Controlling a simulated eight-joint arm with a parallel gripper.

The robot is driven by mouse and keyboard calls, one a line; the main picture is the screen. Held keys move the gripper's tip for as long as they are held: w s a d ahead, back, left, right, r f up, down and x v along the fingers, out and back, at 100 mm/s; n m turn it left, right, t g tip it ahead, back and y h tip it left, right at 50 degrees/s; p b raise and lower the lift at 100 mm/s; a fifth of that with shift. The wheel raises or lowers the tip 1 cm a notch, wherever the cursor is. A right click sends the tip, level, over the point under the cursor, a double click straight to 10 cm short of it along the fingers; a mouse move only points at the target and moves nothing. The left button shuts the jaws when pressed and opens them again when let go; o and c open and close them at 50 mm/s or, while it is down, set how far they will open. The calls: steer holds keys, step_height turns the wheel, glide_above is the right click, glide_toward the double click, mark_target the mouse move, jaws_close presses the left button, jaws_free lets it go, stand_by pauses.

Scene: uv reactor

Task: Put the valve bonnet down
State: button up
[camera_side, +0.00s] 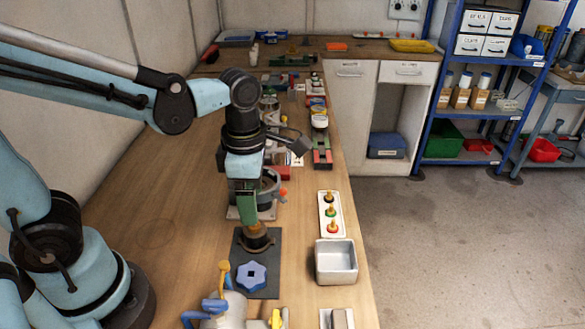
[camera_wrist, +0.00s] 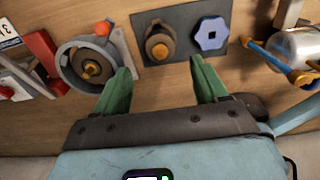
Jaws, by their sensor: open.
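The valve bonnet, seemingly the brass-coloured piece with a dark base (camera_side: 256,240), stands on a dark flat plate (camera_side: 243,287). It also shows in the wrist view (camera_wrist: 158,45), on the left part of the plate (camera_wrist: 181,22). A blue lobed handwheel (camera_side: 251,275) lies on the same plate, and shows in the wrist view (camera_wrist: 209,34). My gripper (camera_side: 250,222) points down just above the bonnet. In the wrist view its green fingers (camera_wrist: 162,66) are spread and empty, with the bonnet beyond the gap between the tips.
A grey round housing with a brass centre (camera_wrist: 88,66) and an orange knob stands close beside the plate. A metal vessel with blue and yellow fittings (camera_side: 222,306) stands at the near end. A white bin (camera_side: 336,262) and a tray of coloured knobs (camera_side: 331,214) are to the right.

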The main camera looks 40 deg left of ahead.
steer(key=a+r+m+t, duration=0.2)
steer(key=m+t, duration=0.1)
steer(key=m, duration=1)
steer(key=w+a+r+m+t, duration=0.1)
steer(key=a+r+m+t, duration=0.1)
steer(key=m, duration=1.2)
steer(key=shift+a+t, duration=0.65)
steer(key=shift+t, duration=0.45)
